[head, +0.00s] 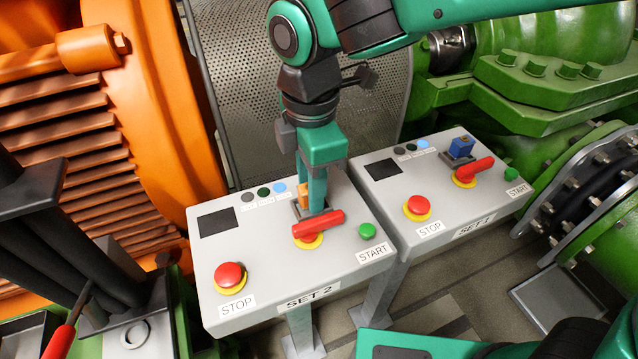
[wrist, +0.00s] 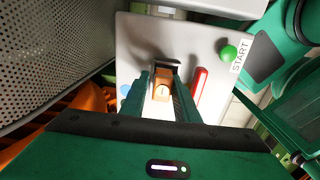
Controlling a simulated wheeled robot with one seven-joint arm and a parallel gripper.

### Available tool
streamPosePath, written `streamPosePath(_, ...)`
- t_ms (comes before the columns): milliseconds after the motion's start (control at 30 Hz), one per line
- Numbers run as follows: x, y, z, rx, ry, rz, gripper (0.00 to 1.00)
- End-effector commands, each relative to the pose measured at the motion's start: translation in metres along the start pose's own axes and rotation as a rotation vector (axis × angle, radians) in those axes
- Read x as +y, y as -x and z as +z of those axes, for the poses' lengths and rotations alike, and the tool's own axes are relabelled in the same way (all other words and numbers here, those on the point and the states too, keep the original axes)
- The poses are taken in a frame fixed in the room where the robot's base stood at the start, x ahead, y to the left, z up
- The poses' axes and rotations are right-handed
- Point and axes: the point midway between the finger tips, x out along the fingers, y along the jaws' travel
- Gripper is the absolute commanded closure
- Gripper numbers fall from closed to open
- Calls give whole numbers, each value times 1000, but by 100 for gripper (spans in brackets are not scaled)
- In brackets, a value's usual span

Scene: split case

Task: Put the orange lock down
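The orange lock (head: 304,197) is at the grey bracket (head: 297,210) on the SET 2 panel, partly hidden by my gripper (head: 314,200). In the wrist view, the orange lock (wrist: 162,91) sits between the two green fingers of my gripper (wrist: 164,96), which appear closed against its sides. The dark bracket (wrist: 158,66) shows just beyond the lock. I cannot tell whether the lock rests in the bracket or is just above it.
The SET 2 panel (head: 250,262) has a red switch handle (head: 320,224) close beside my gripper, a red stop button (head: 229,275) and a green start button (head: 367,230). The SET 1 panel (head: 390,190) to the right holds a blue lock (head: 461,147) by its red handle.

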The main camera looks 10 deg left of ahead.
Motion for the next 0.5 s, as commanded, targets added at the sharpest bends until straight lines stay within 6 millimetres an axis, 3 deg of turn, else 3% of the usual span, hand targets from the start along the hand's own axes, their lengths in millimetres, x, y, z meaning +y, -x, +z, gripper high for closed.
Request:
streamPosePath(33, -10, -13, -1, -8, 13, -33, 61)
streamPosePath(500, -13, -12, -4, -8, 20, -34, 61)
